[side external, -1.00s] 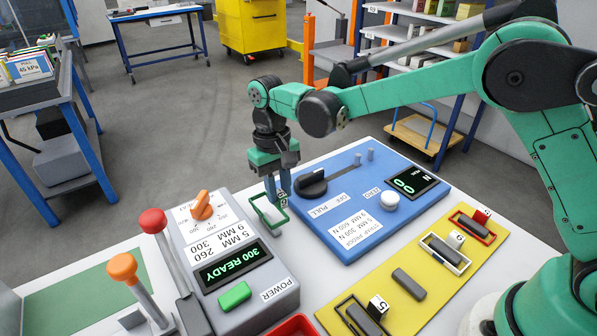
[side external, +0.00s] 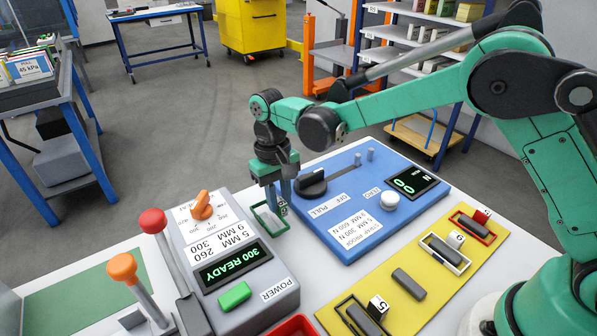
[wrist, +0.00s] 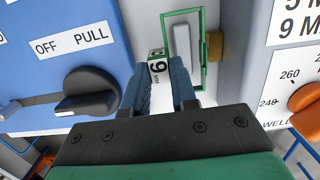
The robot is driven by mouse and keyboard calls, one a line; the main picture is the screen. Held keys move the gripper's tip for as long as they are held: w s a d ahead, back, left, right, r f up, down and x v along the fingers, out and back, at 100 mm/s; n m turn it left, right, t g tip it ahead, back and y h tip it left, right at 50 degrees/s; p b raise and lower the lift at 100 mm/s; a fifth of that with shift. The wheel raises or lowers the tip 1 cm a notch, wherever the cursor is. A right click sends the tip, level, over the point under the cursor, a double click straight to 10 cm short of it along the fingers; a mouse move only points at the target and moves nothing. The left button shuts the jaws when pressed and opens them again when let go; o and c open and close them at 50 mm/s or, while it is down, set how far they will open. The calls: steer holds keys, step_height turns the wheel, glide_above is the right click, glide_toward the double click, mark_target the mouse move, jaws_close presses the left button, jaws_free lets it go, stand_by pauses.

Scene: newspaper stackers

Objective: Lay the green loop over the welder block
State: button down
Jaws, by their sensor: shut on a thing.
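The green loop (side external: 264,224) is a thin rectangular frame with a white tag marked 9 MM (wrist: 157,69). My gripper (side external: 285,200) is shut on the tag end of the loop, between the welder and the blue unit. In the wrist view, the loop (wrist: 204,60) frames a pale grey block (wrist: 181,45), which I take as the welder block. A brass piece (wrist: 215,45) lies just beyond the loop's right side. I cannot tell whether the loop is down around the block or above it. The block is not clear in the side view.
The welder (side external: 235,290) has an orange knob and a 300 READY display. The blue unit (side external: 350,245) has a black knob near my gripper. A yellow board (side external: 400,315) holds grey blocks, some with black, white and red loops. Two levers stand at the left.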

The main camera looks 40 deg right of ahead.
steer(key=shift+f, duration=0.9)
steer(key=c, duration=0.6)
jaws_free()
steer(key=shift+w+r, duration=0.2)
steer(key=shift+r, duration=1.35)
steer(key=shift+w+r, duration=0.15)
steer(key=shift+r, duration=4.55)
